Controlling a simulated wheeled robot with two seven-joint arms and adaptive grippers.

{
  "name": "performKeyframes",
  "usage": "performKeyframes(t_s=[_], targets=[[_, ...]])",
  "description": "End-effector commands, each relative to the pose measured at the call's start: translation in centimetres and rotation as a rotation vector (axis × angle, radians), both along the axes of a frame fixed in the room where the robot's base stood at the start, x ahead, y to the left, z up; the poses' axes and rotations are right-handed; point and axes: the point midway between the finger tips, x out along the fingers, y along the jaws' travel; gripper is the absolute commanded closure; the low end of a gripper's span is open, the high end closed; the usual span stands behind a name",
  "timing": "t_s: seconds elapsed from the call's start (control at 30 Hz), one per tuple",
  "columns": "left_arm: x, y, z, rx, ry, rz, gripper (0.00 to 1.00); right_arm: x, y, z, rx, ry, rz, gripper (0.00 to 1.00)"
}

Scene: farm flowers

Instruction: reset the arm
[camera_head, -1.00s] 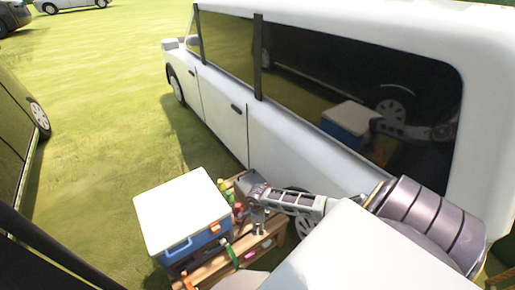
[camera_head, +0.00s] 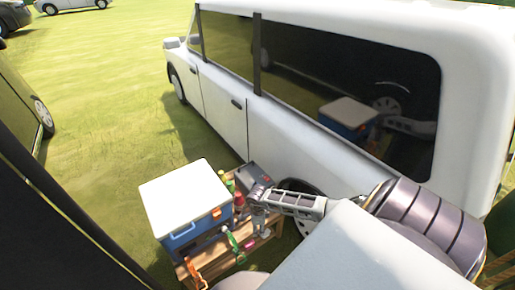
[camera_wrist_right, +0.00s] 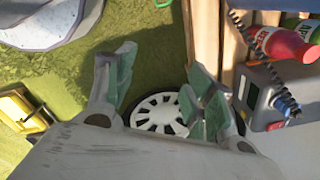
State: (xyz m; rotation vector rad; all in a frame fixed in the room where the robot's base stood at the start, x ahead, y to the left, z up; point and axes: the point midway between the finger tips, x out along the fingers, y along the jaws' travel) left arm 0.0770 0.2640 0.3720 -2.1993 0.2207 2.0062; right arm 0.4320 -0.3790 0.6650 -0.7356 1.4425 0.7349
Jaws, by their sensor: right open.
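My right arm comes in from the lower right of the head view. Its gripper (camera_head: 261,222) is over the right part of a wooden table, beside the bottles. In the right wrist view the gripper (camera_wrist_right: 162,78) has its two green-padded fingers spread, with nothing between them. Behind the fingers are grass and a wheel (camera_wrist_right: 160,113). My left gripper is not in view.
A blue cooler with a white lid (camera_head: 186,198) stands on the wooden table (camera_head: 222,262). A grey device with a coiled cord (camera_wrist_right: 262,95) and a red bottle (camera_wrist_right: 286,46) are right of the fingers. A white van (camera_head: 290,140) stands close behind. Open grass (camera_head: 100,110) lies left.

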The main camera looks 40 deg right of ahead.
Motion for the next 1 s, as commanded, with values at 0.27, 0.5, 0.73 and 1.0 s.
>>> performKeyframes(t_s=[0.27,0.5,0.73,1.0], targets=[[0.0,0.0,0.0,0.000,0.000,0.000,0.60,0.0,0.0,0.0,0.000,0.000,0.000,0.46],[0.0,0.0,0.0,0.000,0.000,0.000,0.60,-0.1,0.2,-0.2,0.009,0.001,-0.007,0.46],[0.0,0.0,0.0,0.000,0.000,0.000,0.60,-0.7,2.4,-1.5,0.115,0.005,-0.094,0.46],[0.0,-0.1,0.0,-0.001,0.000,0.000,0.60,-1.4,7.5,-3.7,0.362,0.016,-0.339,0.46]])
